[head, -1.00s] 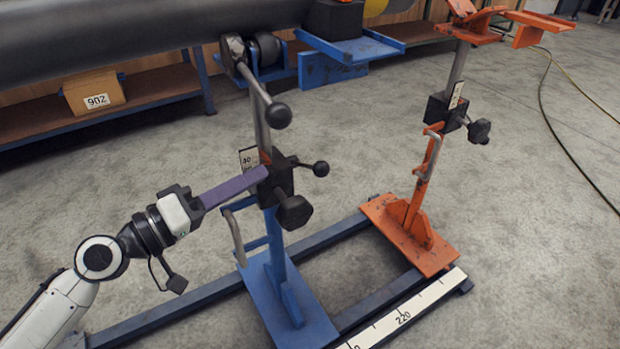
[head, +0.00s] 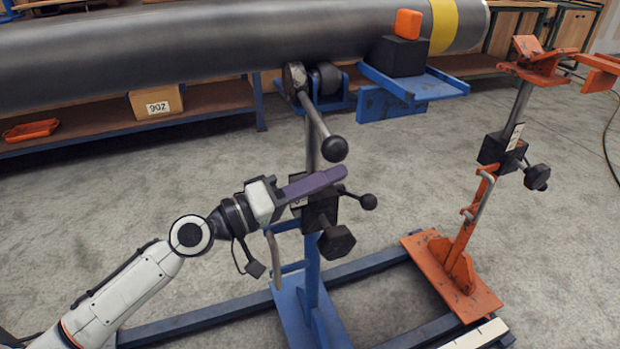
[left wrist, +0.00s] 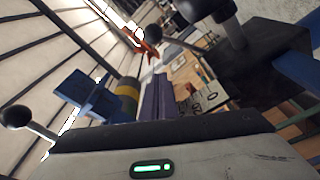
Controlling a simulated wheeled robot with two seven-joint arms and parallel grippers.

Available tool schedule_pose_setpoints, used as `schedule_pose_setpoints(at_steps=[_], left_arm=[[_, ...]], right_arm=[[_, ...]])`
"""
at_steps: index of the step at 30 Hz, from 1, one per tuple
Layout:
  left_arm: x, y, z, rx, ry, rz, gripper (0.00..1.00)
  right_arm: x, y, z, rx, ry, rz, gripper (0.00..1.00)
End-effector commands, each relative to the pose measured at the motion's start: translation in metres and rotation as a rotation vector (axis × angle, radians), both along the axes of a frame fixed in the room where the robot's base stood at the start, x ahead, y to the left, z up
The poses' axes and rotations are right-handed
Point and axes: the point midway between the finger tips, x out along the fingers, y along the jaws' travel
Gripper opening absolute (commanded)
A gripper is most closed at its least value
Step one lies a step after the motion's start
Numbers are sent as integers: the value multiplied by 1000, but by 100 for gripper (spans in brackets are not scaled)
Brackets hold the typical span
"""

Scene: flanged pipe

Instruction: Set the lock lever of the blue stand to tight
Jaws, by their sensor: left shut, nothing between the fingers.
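The blue stand (head: 313,268) is upright in the middle of the head view, with a black clamp block (head: 318,209) on its column. A short lock lever (head: 368,201) with a black ball end sticks out to the right of the block. A large black knob (head: 337,243) sits below it. My left gripper (head: 343,173) has long purple fingers, shut and empty. They cross in front of the column just above the block, their tips up and left of the lever's ball. In the left wrist view the fingers (left wrist: 157,97) point away, with the block (left wrist: 255,60) at right. My right gripper is out of view.
A crank with a black ball (head: 334,148) hangs just above my fingertips. The large grey pipe (head: 200,50) lies across the back. An orange stand (head: 455,270) is at right, with open floor between. A shelf with a box (head: 156,102) is behind.

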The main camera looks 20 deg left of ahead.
Motion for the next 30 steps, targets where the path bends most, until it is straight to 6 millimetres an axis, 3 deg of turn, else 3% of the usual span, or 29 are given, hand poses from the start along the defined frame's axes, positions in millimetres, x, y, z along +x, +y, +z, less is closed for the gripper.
schedule_pose_setpoints(at_steps=[6,9,16,25,30], left_arm=[[31,-24,7,-3,-1,-1,0],[21,-30,-6,0,4,-2,0],[5,-40,-18,-2,2,-1,0],[2,-42,-19,0,1,-1,0],[1,-43,-25,0,1,-2,0]], right_arm=[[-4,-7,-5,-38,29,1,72],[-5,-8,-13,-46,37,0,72],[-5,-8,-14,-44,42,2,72],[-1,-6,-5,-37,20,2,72],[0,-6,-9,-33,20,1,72]])
